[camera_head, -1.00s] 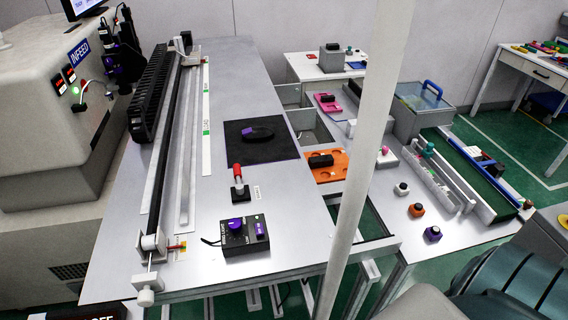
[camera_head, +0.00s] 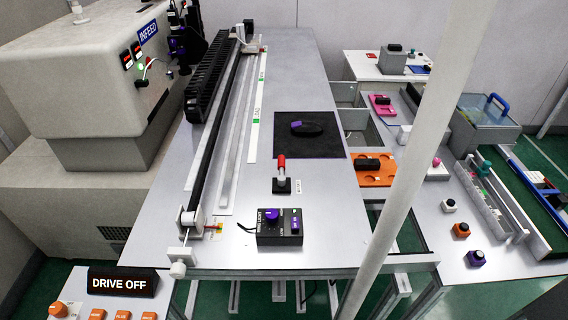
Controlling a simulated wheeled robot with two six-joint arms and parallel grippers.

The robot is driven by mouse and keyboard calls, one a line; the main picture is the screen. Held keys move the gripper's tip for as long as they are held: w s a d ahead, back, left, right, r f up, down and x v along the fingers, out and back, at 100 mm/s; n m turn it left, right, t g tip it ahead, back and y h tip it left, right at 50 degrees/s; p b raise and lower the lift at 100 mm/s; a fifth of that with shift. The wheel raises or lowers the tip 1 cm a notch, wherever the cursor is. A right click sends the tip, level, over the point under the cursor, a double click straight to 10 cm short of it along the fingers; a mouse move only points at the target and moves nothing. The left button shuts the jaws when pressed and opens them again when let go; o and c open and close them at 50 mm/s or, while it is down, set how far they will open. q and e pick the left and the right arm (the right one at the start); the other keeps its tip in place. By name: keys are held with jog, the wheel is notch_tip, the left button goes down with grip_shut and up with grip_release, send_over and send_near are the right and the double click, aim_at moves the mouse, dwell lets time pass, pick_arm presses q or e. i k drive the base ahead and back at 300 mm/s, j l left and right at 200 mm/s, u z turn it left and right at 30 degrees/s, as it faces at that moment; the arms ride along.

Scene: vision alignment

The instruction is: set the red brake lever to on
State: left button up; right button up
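The red brake lever (camera_head: 281,164) stands on a small dark base on the grey table, at the middle of the head view. Its red grip points up, nearly upright with a slight tilt. A small white label (camera_head: 298,186) lies just right of its base, and its text is too small to read. Neither of my grippers shows in the head view.
A black control box (camera_head: 279,228) with purple knobs sits in front of the lever. A black mat (camera_head: 312,152) with a mouse-like object lies behind it. A long rail (camera_head: 219,125) runs along the left. A pale post (camera_head: 420,150) crosses the right side. A "DRIVE OFF" sign (camera_head: 122,283) stands front left.

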aim_at(282, 179)
jog(key=k+j+z, duration=0.1)
jog(key=k+z, duration=0.45)
jog(key=z, duration=0.15)
jog(key=k+z, duration=0.35)
jog(key=i+l, duration=0.05)
jog(key=i, duration=0.05)
